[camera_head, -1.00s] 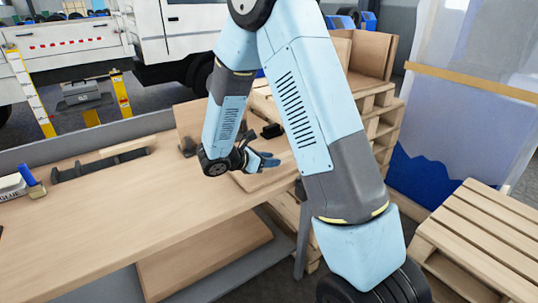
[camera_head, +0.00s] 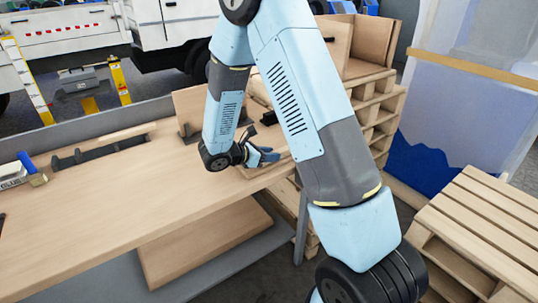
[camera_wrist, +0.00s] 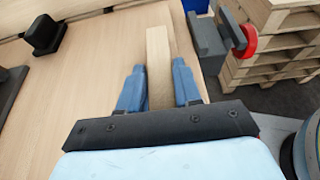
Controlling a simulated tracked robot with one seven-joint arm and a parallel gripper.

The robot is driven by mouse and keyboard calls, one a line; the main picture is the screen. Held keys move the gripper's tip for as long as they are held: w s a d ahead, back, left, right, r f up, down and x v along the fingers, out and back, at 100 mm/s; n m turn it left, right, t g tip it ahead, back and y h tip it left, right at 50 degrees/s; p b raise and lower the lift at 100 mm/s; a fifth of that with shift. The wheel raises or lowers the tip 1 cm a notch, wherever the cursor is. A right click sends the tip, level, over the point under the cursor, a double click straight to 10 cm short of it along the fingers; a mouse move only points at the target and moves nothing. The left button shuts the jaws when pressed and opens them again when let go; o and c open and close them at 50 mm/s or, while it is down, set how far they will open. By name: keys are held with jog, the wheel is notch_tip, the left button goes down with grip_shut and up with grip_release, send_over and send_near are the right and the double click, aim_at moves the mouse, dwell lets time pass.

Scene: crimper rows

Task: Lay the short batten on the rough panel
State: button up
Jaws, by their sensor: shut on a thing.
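My gripper (camera_wrist: 159,88) is shut on a pale wooden batten (camera_wrist: 158,50), with one blue finger on each side of it. The batten points away from the wrist, above or on a light wood surface (camera_wrist: 95,80); I cannot tell whether it touches. In the head view my gripper (camera_head: 264,156) is low over the far right end of the workbench, and the batten there is hidden. A flat board (camera_head: 277,161) shows under the gripper at that end. I cannot tell for sure whether it is the rough panel.
An upright board (camera_head: 186,103) stands at the bench's back edge. A black rail with a wood strip (camera_head: 100,150) and a glue container (camera_head: 12,180) are to the left. Pallets (camera_head: 475,230) stand right.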

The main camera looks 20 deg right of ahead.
jog(key=o, duration=1.1)
jog(key=v, duration=1.3)
jog(key=shift+s+a+r, duration=0.1)
jog(key=shift+a, duration=0.25)
jog(key=s+d+r+m+g+y, duration=0.4)
jog(key=s+d+r+m+y, duration=0.1)
jog(key=s+d+r+m, duration=0.6)
jog(key=s+d+r+m+t+y, duration=0.1)
jog(key=s+r+m+y, duration=0.1)
jog(key=s+r+m, duration=0.1)
jog(key=s+r+m+t+y, duration=0.2)
jog(key=s+r+m+y, duration=0.1)
jog(key=s+r+m, duration=0.1)
jog(key=s+d+r+m+t+y, duration=0.1)
jog(key=s+r+m+t+y, duration=0.1)
jog(key=s, duration=0.4)
jog(key=shift+s+d+r+m+y, duration=0.1)
jog(key=shift+d+r+m+y, duration=0.1)
jog(key=shift+r+m, duration=0.3)
jog(key=shift+s+d+r+m+y, duration=0.1)
jog(key=shift+r+m+y, duration=0.15)
jog(key=shift+r, duration=0.45)
